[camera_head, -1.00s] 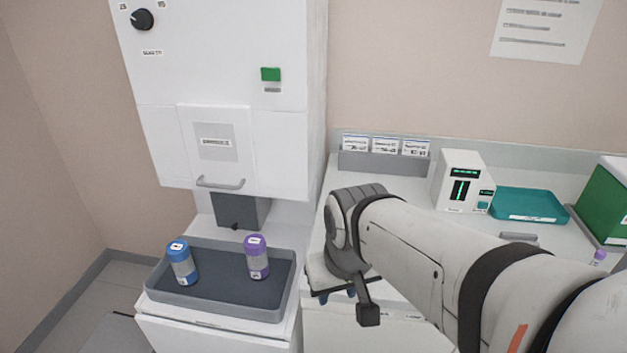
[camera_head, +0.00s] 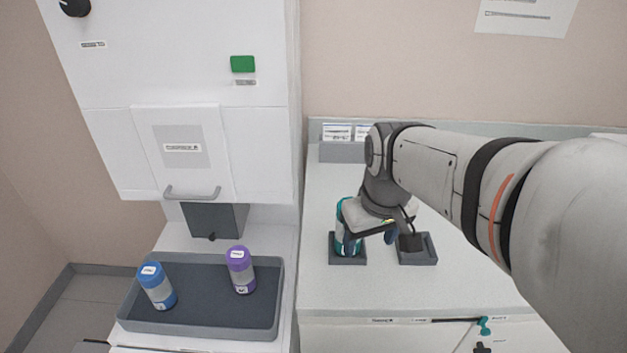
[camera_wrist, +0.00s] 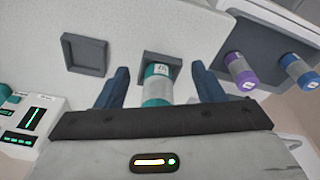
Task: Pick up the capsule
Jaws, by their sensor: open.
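A capsule with teal ends and a clear middle (camera_head: 341,228) stands in a small grey square holder on the white counter. It also shows in the wrist view (camera_wrist: 157,86), between the two dark blue fingers. My gripper (camera_wrist: 158,85) is open, with one finger on each side of this capsule and a gap to each. In the head view my gripper (camera_head: 368,228) is beside the capsule and partly covers it. A blue-capped capsule (camera_head: 156,286) and a purple-capped capsule (camera_head: 240,270) stand in a grey tray (camera_head: 200,329) at the left.
An empty grey square holder (camera_head: 428,259) sits to the right of the teal capsule's holder. A white machine (camera_head: 262,150) with a dark outlet (camera_head: 213,221) rises behind the tray. The counter in front of the holders is clear.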

